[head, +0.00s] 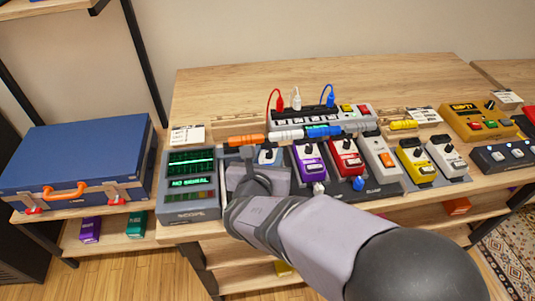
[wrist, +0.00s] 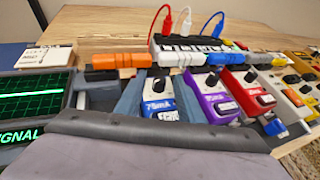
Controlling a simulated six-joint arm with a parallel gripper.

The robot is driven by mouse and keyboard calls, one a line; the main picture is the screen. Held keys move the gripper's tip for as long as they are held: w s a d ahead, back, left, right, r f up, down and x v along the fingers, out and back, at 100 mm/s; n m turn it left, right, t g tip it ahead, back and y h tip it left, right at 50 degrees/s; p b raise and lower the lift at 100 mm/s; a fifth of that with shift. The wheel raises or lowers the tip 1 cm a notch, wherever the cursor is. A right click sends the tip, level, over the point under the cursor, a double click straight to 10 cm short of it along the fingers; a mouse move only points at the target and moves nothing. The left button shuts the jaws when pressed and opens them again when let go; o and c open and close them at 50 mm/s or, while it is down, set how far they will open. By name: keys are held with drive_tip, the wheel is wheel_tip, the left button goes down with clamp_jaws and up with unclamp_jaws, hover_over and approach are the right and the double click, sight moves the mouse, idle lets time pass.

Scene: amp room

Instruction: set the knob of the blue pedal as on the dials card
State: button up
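The blue pedal (wrist: 161,107) stands in the row on the pedalboard, with a round black knob (wrist: 159,82) on its upper face. In the head view, only a small part of the blue pedal (head: 268,156) shows behind my gripper (head: 250,158). My gripper is at the left end of the pedal row, close to the blue pedal. A white card (head: 187,135) with small print stands behind the scope and also shows in the wrist view (wrist: 45,58). Its text is too small to read.
The purple pedal (head: 309,164) and red pedal (head: 346,160) stand close on the right, with more pedals beyond. The green-screened scope (head: 190,205) is on the left.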

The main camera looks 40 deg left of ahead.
clamp_jaws()
drive_tip(key=shift+a+m+h+p, duration=0.1)
drive_tip(key=shift+m+h+p, duration=0.2)
drive_tip(key=shift+p, duration=0.2)
drive_tip(key=shift+s+r+m+t+h+p, duration=0.1)
drive_tip(key=shift+m+t+h+p, duration=0.2)
drive_tip(key=m+h+p, duration=0.2)
drive_tip(key=h+p, duration=0.1)
drive_tip(key=shift+a+m+t, duration=0.3)
drive_tip(key=shift+m+t, duration=0.1)
drive_tip(key=m+h+p, duration=0.1)
drive_tip(key=m+h, duration=0.1)
drive_tip(key=h, duration=0.1)
drive_tip(key=shift+a+m+p, duration=0.2)
drive_tip(key=shift+m+p, duration=0.1)
drive_tip(key=shift+p, duration=0.05)
drive_tip(key=shift+a+m+g+h+p, duration=0.2)
drive_tip(key=shift+m+g+h+p, duration=0.15)
drive_tip(key=shift+m+h, duration=1)
drive_tip(key=shift+a+m+g+h, duration=0.1)
drive_tip(key=shift+m+g+h, duration=0.15)
drive_tip(key=shift+m+h, duration=0.5)
